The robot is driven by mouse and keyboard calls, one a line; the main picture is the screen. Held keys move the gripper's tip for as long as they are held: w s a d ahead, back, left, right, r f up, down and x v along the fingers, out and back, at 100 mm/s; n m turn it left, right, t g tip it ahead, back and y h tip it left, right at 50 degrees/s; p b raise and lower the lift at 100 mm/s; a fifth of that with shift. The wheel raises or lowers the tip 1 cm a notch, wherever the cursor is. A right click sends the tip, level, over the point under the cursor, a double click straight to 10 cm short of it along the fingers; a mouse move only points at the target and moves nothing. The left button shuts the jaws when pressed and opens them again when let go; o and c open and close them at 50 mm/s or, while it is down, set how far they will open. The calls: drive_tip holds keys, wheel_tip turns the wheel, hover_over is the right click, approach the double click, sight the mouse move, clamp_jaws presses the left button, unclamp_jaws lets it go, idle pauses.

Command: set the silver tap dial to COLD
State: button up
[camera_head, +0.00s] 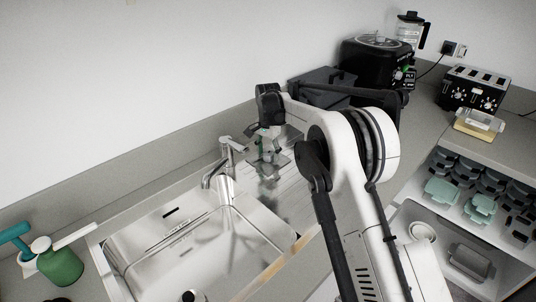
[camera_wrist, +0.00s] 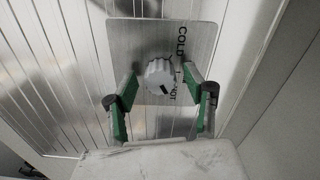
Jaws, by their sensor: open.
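The silver tap dial (camera_wrist: 159,76) is a ribbed round knob on a metal plate (camera_wrist: 160,36) in the wrist view. The plate carries the words COLD, toward the top right, and HOT, toward the lower right. A dark mark on the dial sits at its lower right edge, on the HOT side. My gripper (camera_wrist: 160,70) is open, with one green-and-black finger on each side of the dial. I cannot tell whether either finger touches it. In the head view my gripper (camera_head: 268,168) is over the ribbed drainboard; the dial is not clearly visible there.
A chrome tap (camera_head: 222,165) stands close left of my gripper, behind the steel sink (camera_head: 190,245). A green bottle (camera_head: 58,262) is at the far left. A black appliance (camera_head: 375,62) and a toaster (camera_head: 474,90) stand at the back right. The wall runs close behind.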

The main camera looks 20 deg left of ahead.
drive_tip(key=shift+f, duration=0.4)
drive_tip(key=shift+c, duration=0.2)
drive_tip(key=c, duration=1.1)
